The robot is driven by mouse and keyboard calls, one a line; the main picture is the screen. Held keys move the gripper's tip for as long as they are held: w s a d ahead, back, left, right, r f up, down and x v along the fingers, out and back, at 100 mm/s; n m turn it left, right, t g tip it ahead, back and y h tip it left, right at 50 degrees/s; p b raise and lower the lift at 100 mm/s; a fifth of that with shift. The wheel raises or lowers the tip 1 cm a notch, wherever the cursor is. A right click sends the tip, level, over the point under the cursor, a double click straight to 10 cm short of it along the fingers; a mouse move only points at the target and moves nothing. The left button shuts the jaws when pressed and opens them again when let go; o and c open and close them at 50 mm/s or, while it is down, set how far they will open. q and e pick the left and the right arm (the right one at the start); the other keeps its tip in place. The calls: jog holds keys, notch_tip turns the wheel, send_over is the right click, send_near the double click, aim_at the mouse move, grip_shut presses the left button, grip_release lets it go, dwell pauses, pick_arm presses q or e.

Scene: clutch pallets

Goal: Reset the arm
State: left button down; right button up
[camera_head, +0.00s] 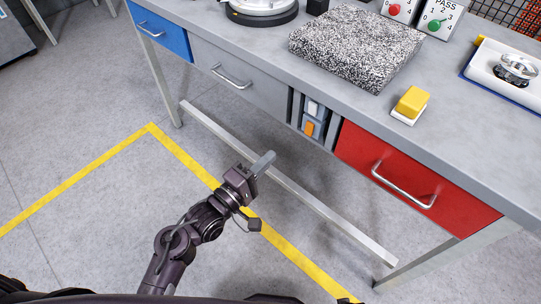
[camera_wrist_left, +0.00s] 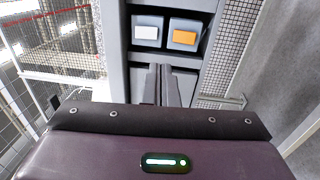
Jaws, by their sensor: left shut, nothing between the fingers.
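My left gripper (camera_head: 264,162) is in front of the workbench, below its tabletop, with its arm coming up from the bottom of the head view. Its fingers are together and empty, and they touch nothing that I can see. In the left wrist view the closed fingers (camera_wrist_left: 163,84) point toward a panel with a white switch (camera_wrist_left: 147,32) and an orange switch (camera_wrist_left: 184,37). My right gripper does not show in either view.
The grey workbench (camera_head: 240,52) has a blue drawer (camera_head: 160,30), a grey drawer (camera_head: 235,80) and a red drawer (camera_head: 410,180), all shut. A speckled block (camera_head: 357,45), a yellow block (camera_head: 411,102) and a tray (camera_head: 505,75) are on top. A low crossbar (camera_head: 300,195) runs beneath.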

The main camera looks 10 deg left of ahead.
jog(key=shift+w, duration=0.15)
pick_arm(q)
jog(key=s+a+f+m+g+y+p, duration=0.2)
jog(key=s+f, duration=0.2)
jog(key=f, duration=0.6)
jog(key=s+a+f+m+g+y+p, duration=0.2)
jog(key=s+a+f+g+y, duration=0.1)
jog(key=f, duration=0.7)
jog(key=s+a+f+m+g+y+p, duration=0.2)
jog(key=s+f, duration=0.2)
jog(key=f, duration=0.6)
jog(key=s+a+f+m+g+y+p, duration=0.1)
jog(key=s+a+f+m+g, duration=0.1)
jog(key=s, duration=0.6)
jog(key=s+a+f+m+g+y+p, duration=0.1)
jog(key=s+a+f+m+g, duration=0.1)
jog(key=s+a+f, duration=0.3)
jog(key=s+a+f+m+g+y+p, duration=0.2)
jog(key=s+f, duration=0.3)
jog(key=s, duration=0.7)
jog(key=shift+a+m+g, duration=0.6)
jog(key=shift+a+g, duration=0.1)
jog(key=shift+a, duration=0.15)
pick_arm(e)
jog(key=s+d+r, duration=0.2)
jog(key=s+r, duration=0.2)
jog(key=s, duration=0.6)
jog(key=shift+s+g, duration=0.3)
